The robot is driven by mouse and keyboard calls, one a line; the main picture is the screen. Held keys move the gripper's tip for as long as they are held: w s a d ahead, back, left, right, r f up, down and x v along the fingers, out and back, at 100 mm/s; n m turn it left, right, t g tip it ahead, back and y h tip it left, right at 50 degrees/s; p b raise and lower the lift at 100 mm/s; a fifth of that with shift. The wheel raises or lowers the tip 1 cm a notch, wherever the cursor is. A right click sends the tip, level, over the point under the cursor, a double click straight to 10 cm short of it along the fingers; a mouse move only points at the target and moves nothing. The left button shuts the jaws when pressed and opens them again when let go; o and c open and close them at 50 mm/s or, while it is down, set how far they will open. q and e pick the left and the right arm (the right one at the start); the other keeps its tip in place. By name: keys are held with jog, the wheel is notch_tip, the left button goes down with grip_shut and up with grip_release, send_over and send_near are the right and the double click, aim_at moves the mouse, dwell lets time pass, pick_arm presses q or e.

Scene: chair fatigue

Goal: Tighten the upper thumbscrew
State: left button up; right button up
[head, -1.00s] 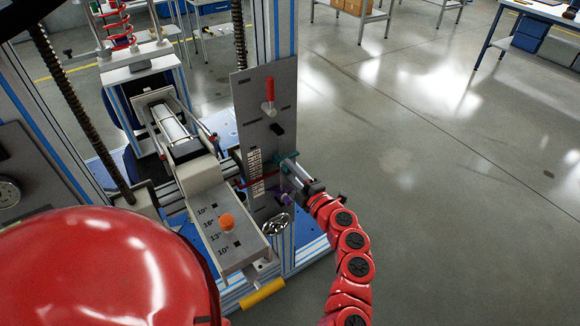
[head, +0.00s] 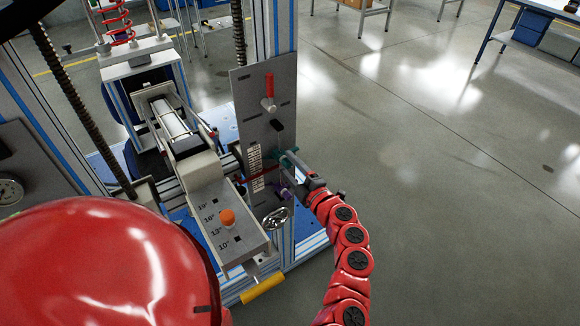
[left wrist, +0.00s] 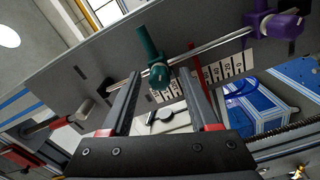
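The teal upper thumbscrew (head: 287,156) sits on a rod at the face of a grey upright plate (head: 262,135). The purple lower thumbscrew (head: 285,193) is below it. My left gripper (head: 298,167) reaches the teal thumbscrew from the right. In the left wrist view the teal knob (left wrist: 158,74) shows between the tips of my two fingers (left wrist: 160,80), with a visible gap on each side. The fingers look open and hold nothing. The purple thumbscrew (left wrist: 278,26) is at the upper right there. My right gripper is not in view.
A numbered scale (head: 256,168) and a red pointer are beside the thumbscrews. A red-handled lever (head: 269,88) is above, and a handwheel (head: 276,217) is below. A box with an orange knob (head: 227,217) stands left.

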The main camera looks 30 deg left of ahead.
pick_arm(q)
jog(key=b+v, duration=0.2)
jog(key=v, duration=1.5)
jog(key=shift+d, duration=0.2)
